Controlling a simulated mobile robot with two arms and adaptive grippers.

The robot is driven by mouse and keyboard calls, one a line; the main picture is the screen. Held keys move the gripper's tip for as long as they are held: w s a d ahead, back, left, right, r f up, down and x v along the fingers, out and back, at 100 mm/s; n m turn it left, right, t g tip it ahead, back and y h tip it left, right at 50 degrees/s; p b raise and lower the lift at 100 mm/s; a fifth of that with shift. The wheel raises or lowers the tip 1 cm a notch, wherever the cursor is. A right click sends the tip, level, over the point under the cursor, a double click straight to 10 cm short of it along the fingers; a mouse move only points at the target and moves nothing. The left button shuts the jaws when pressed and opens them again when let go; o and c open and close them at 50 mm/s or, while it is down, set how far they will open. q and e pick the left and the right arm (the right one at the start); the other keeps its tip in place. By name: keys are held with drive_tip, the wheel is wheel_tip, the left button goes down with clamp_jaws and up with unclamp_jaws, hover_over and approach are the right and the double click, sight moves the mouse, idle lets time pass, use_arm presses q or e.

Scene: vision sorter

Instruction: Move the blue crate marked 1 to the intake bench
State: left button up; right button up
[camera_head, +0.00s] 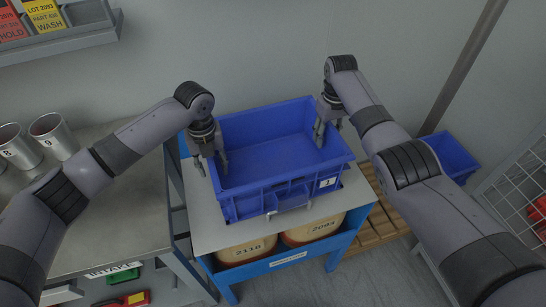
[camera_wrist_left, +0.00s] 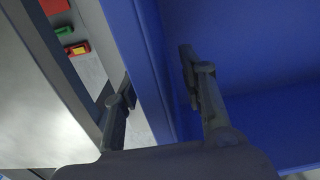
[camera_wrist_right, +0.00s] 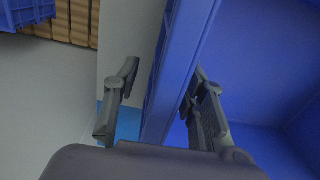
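The blue crate marked 1 (camera_head: 290,187) sits upright and looks empty on the grey top of a blue stand (camera_head: 212,238). My left gripper (camera_head: 211,166) is at the crate's left wall. In the left wrist view, its open fingers (camera_wrist_left: 160,95) straddle that wall (camera_wrist_left: 150,60), one outside and one inside, with gaps. My right gripper (camera_head: 328,132) is at the crate's right wall. In the right wrist view, its open fingers (camera_wrist_right: 160,95) straddle that wall (camera_wrist_right: 180,60) too. The intake bench (camera_head: 90,236), labelled INTAKE, is at the left.
Metal cups (camera_head: 52,135) marked 8 and 9 stand on the intake bench's far left. The bench's middle is clear. Drums (camera_head: 246,250) sit under the stand's top. Another blue crate (camera_head: 452,156) is on a wooden pallet (camera_head: 376,222) at the right, near a wire cage (camera_head: 520,185).

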use_arm(q)
drive_tip(key=shift+c, duration=0.3)
use_arm(e)
drive_tip(key=shift+c, duration=0.3)
use_arm(q)
clamp_jaws()
use_arm(e)
clamp_jaws()
use_arm(q)
drive_tip(key=shift+r, duration=0.1)
use_arm(e)
drive_tip(key=shift+r, duration=0.1)
